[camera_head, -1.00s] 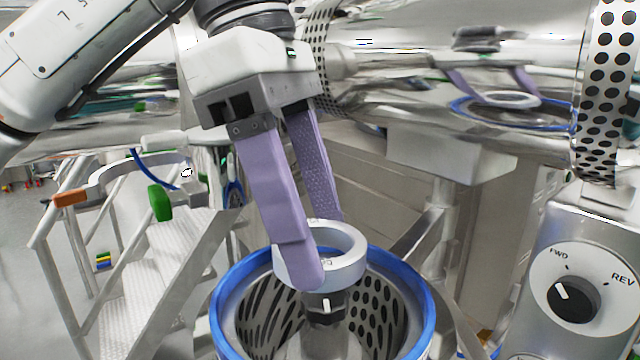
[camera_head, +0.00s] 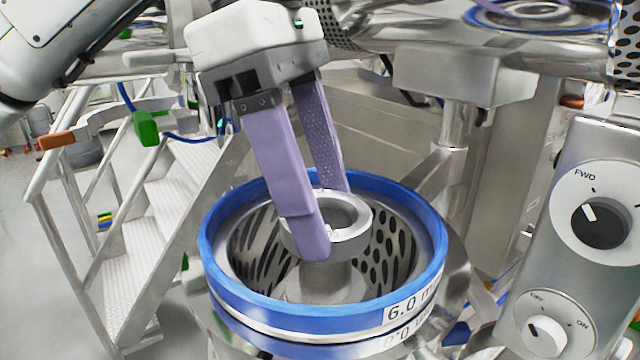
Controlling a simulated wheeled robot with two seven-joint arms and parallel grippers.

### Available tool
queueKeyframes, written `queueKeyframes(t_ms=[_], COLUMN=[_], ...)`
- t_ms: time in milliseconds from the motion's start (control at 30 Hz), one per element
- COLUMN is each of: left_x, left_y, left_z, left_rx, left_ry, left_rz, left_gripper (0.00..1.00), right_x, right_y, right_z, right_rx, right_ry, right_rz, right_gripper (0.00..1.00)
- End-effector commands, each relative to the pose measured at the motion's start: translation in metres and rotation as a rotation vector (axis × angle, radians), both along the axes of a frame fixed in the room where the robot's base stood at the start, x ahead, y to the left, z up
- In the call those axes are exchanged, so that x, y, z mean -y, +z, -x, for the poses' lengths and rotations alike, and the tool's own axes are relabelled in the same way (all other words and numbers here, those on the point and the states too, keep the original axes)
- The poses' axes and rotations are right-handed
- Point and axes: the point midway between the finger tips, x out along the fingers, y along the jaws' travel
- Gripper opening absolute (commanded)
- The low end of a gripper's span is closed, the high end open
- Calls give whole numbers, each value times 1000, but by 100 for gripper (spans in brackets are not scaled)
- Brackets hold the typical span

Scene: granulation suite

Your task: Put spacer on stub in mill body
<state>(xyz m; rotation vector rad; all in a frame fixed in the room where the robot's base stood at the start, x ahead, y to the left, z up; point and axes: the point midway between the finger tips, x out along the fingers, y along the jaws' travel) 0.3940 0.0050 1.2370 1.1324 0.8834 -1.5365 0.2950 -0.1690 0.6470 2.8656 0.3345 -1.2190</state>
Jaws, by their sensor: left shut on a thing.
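My left gripper (camera_head: 328,218) reaches down from above with its two purple fingers shut on the spacer (camera_head: 352,244), a grey metal ring. The spacer is held roughly level inside the opening of the mill body (camera_head: 222,276), which has a blue rim and a slotted metal screen inside. The stub (camera_head: 325,282) is a grey upright post in the middle of the mill body, directly below the spacer. The stub's top is hidden by the spacer and the near finger, so I cannot tell whether the ring is around it or just above it. My right gripper is not in view.
A control panel (camera_head: 575,265) with FWD and OFF/ON knobs stands close on the right. Metal steps with a handrail (camera_head: 165,215) stand on the left. A clamp band (camera_head: 110,115) with orange and green ends is behind. A large polished vessel overhangs at the top.

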Motion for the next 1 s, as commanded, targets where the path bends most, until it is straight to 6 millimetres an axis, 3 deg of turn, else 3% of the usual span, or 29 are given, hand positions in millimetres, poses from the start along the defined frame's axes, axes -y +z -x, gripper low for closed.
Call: queueKeyframes(t_ms=[500,1000], left_x=[0,0], left_y=[-43,-54], left_z=[0,0], left_rx=[-1,0], left_ry=[0,0], left_rz=[0,-1], left_gripper=[27,27], right_x=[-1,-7], right_y=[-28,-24], right_z=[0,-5], right_rx=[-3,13], right_ry=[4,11], right_rz=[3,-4], right_gripper=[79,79])
